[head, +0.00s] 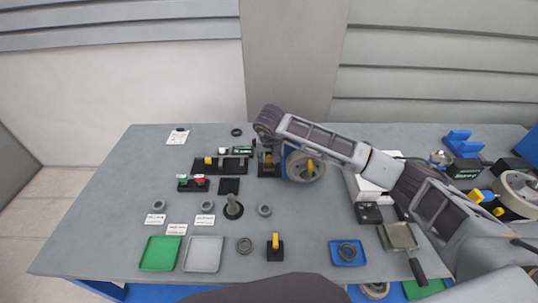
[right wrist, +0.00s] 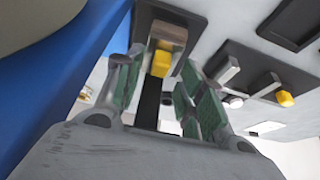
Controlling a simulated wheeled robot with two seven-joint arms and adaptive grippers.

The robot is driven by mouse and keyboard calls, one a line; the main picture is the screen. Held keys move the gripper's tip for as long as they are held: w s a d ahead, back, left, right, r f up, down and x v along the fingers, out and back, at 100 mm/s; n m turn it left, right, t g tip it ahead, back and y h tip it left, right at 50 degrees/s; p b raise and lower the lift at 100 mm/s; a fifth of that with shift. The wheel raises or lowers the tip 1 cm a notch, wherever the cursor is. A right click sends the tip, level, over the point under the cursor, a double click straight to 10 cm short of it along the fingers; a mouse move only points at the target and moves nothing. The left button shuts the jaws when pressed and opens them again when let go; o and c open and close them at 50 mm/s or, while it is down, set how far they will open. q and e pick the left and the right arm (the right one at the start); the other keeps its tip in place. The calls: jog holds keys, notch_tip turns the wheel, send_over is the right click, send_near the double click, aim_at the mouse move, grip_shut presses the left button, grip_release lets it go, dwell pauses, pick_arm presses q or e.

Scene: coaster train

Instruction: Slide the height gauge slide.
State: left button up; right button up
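The height gauge (head: 268,171) is a dark upright device at the back middle of the table, partly hidden by my right arm. Its slide seems to be the yellow block (right wrist: 160,63) with a brownish-grey block above it, on a dark base in the right wrist view. My right gripper (right wrist: 158,92) is open, its green-padded fingers apart on either side of the yellow block. I see no clear contact between pads and block. In the head view the right gripper (head: 267,146) points down over the gauge. My left gripper is not in view.
A wheel (head: 303,166) on a blue stand is close to the gauge's right. A black fixture with a yellow knob (head: 208,161) and a small display (head: 242,150) stand to its left. Green tray (head: 160,253) and grey tray (head: 203,253) lie at the front left. The left back is mostly clear.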

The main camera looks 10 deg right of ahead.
jog(key=shift+w+d+f, duration=0.1)
jog(key=shift+w+f, duration=0.15)
jog(key=shift+f, duration=0.45)
grip_shut()
